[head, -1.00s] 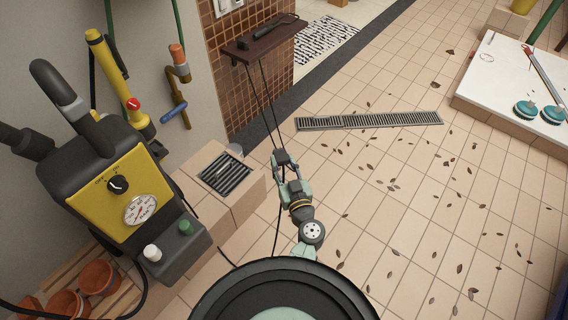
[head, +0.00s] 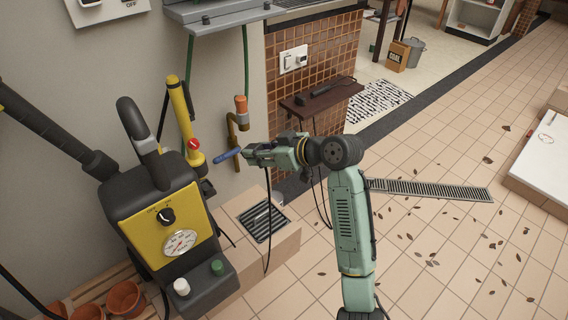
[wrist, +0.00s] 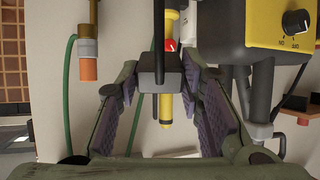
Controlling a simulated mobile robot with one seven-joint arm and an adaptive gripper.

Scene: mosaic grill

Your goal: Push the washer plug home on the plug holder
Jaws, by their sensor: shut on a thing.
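The washer plug (wrist: 157,68), a dark grey block, sits between the fingers of my gripper (head: 255,153) in the wrist view. The pads press on both its sides. My gripper is held up in the air, pointing left towards the wall, with a black cord hanging down below it. The pressure washer (head: 165,225), yellow and black with a dial, stands lower left of the gripper. I cannot tell for sure which thing is the plug holder. A dark block (head: 325,93) lies on the brown wall shelf (head: 337,102), behind and right of the gripper.
A tap with a blue handle (head: 228,153) is just left of my gripper in the head view. The yellow lance (head: 181,112) stands beside it. A wall socket (head: 293,58) is on the tiles. A drain grate (head: 262,222) lies below. The floor at right is open, with scattered leaves.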

